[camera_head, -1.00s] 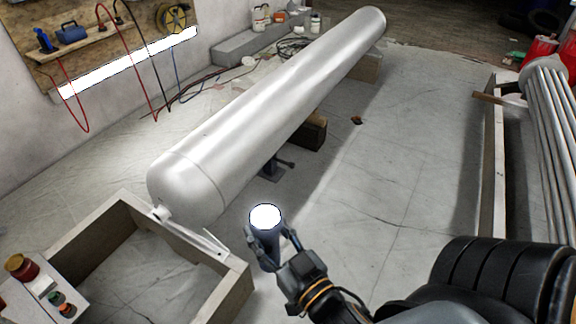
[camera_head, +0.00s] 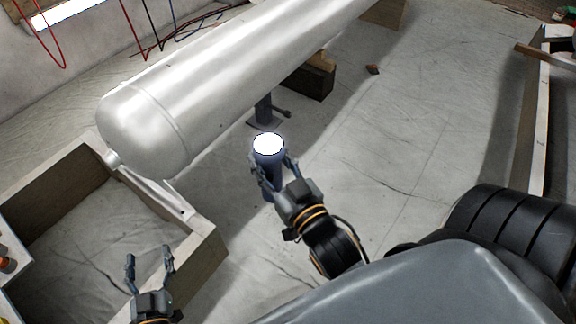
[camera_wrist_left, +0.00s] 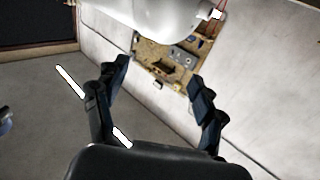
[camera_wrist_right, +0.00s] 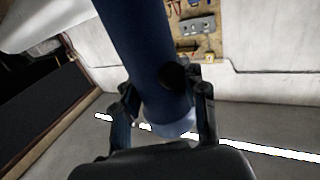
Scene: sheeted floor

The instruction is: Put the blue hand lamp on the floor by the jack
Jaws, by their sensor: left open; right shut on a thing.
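The blue hand lamp (camera_head: 268,145) is upright, its lit white end facing up. My right gripper (camera_head: 274,169) is shut around its body. In the right wrist view the dark blue body (camera_wrist_right: 140,45) runs up between the fingers. I cannot tell whether its lower end touches the floor. The jack (camera_head: 263,108) is a dark post with a side handle on the floor under the silver tank, just behind the lamp in the head view; a small gap shows between them. My left gripper (camera_head: 149,262) is open and empty over the wooden frame.
The long silver tank (camera_head: 200,100) lies across the upper left, with a wooden block (camera_head: 308,80) under it. The open wooden frame (camera_head: 205,255) takes the lower left. The floor (camera_head: 390,150) right of the lamp is clear, up to a long board edge (camera_head: 540,120).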

